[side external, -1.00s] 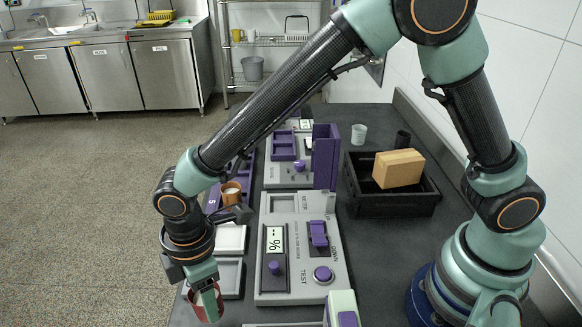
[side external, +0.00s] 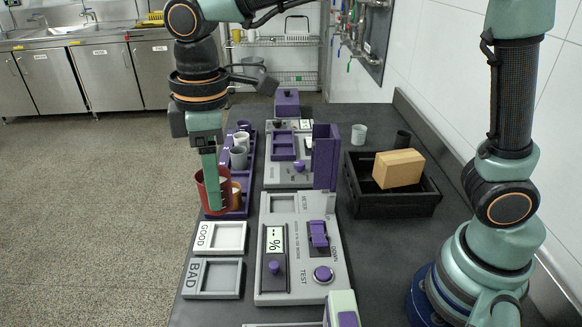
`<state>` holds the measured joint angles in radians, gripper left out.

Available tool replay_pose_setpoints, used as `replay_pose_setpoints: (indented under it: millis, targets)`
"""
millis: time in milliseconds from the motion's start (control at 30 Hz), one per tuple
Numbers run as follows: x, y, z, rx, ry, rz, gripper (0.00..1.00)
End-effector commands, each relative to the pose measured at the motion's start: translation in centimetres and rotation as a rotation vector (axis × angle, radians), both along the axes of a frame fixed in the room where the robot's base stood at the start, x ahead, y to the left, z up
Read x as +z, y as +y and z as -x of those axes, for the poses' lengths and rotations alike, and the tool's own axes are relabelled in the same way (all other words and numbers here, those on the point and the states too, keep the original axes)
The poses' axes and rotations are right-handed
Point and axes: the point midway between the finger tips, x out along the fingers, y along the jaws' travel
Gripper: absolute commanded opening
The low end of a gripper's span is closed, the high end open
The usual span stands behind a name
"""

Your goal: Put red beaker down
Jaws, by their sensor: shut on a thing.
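The red beaker (side external: 202,190) is upright at the left edge of the dark table, beside the near end of the purple rack. My gripper (side external: 214,203) points down and is shut on the beaker; a teal finger covers part of its front. I cannot tell whether its base touches anything. A brown cup (side external: 236,196) stands close to its right, partly hidden.
The purple rack (side external: 242,209) holds several cups, with grey ones (side external: 239,157) farther back. The GOOD tray (side external: 220,238) and BAD tray (side external: 212,278) are empty. The grey meter panel (side external: 300,285) is right of them. A black crate (side external: 392,207) holds a tan block (side external: 398,168).

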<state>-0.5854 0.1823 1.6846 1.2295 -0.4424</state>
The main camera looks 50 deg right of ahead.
Motion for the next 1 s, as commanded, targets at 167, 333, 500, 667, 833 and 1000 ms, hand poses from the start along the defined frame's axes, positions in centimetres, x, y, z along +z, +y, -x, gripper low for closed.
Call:
replay_pose_setpoints:
  millis: [167,333,500,667,833,1000]
  targets:
    - [1.2,-8.6,-1.9,-0.361,0.003,-0.006,0.03]
    - [2.1,-15.7,-1.9,-0.673,0.007,-0.011,0.03]
    - [2.6,-20.5,-1.1,-0.902,0.008,-0.015,0.03]
    - [2.8,-22.6,-0.4,-1.008,0.011,-0.017,0.03]
    - [2.8,-23.1,-0.3,-1.033,0.011,-0.016,0.03]
    - [2.8,-23.1,-0.4,-1.032,0.011,-0.016,0.03]
